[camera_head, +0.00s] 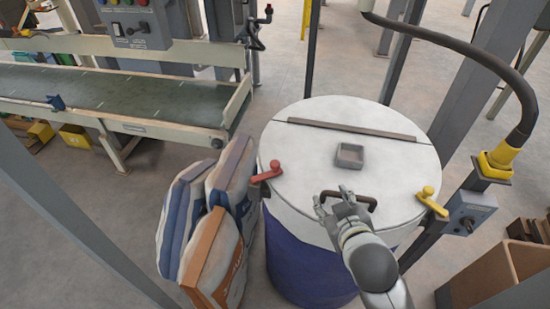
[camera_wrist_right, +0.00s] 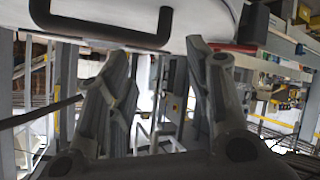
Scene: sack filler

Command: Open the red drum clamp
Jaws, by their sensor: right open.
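The red drum clamp (camera_head: 267,172) sits on the left rim of the white drum lid (camera_head: 310,150). A red piece that looks like this clamp also shows in the right wrist view (camera_wrist_right: 236,47), beyond the right-hand finger. A yellow clamp (camera_head: 431,201) sits on the right rim. The dark lid handle (camera_head: 368,202) is near the lid's front edge. My right gripper (camera_head: 333,196) is open and empty at the handle, to the right of the red clamp and apart from it. In the right wrist view the handle (camera_wrist_right: 112,35) is above the open fingers (camera_wrist_right: 155,60). My left gripper is not in view.
The drum (camera_head: 305,265) is blue below the lid. Filled sacks (camera_head: 215,255) stand close to its left side. A small grey tray (camera_head: 350,155) lies on the lid. A conveyor (camera_head: 120,98) is at the left. A post with a yellow hose fitting (camera_head: 497,160) stands at the right.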

